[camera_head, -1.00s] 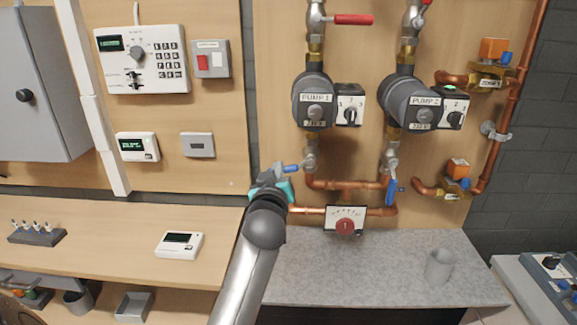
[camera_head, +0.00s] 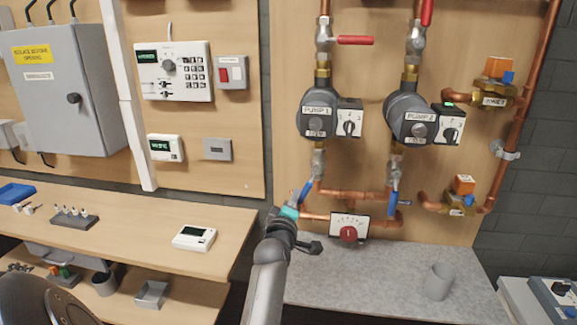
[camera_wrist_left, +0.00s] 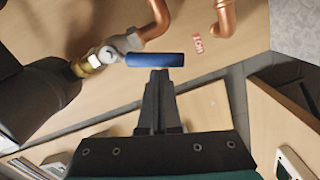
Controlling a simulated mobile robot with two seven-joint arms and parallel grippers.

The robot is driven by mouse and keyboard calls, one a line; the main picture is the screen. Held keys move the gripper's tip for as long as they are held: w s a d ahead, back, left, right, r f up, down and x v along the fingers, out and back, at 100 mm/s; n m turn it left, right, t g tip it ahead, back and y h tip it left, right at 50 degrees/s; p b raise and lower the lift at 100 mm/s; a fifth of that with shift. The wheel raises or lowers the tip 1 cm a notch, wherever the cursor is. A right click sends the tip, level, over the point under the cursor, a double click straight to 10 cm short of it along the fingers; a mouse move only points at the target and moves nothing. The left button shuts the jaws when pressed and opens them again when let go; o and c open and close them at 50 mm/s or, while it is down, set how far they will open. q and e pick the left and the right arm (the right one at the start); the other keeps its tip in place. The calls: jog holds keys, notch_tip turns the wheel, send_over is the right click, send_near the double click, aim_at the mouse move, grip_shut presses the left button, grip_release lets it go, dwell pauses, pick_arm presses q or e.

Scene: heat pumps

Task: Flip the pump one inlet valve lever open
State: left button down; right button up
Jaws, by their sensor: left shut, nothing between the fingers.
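The pump one unit (camera_head: 316,113) is on the wooden wall panel. Below it is a valve (camera_head: 318,163) with a blue lever (camera_head: 306,190), tilted down and to the left. Above it is a valve with a red lever (camera_head: 354,40) lying level to the right. My left gripper (camera_head: 297,204) is at the lower end of the blue lever. In the left wrist view its shut, empty fingers (camera_wrist_left: 159,75) are right at the blue lever (camera_wrist_left: 155,60); I cannot tell whether they touch. My right gripper is not in view.
The pump two unit (camera_head: 410,118) is to the right, with a blue lever (camera_head: 394,204) hanging down below it. A gauge with a red knob (camera_head: 349,229) sits on the pipes close to my gripper. The grey counter (camera_head: 385,275) holds only a cup (camera_head: 438,281).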

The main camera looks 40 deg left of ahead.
pick_arm(q)
jog(key=shift+w+d+f+n, duration=0.35)
jog(key=shift+d+n, duration=0.2)
jog(key=shift+n, duration=0.25)
jog(key=n, duration=0.1)
jog(key=w+d+n, duration=0.1)
jog(key=shift+d+f+n, duration=0.15)
jog(key=shift+f+n, duration=0.1)
jog(key=shift+n, duration=0.05)
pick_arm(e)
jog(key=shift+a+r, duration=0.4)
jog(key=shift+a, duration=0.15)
pick_arm(q)
jog(key=shift+p, duration=0.3)
jog(key=shift+d, duration=0.1)
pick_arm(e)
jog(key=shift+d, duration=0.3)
pick_arm(q)
jog(key=shift+r, duration=0.1)
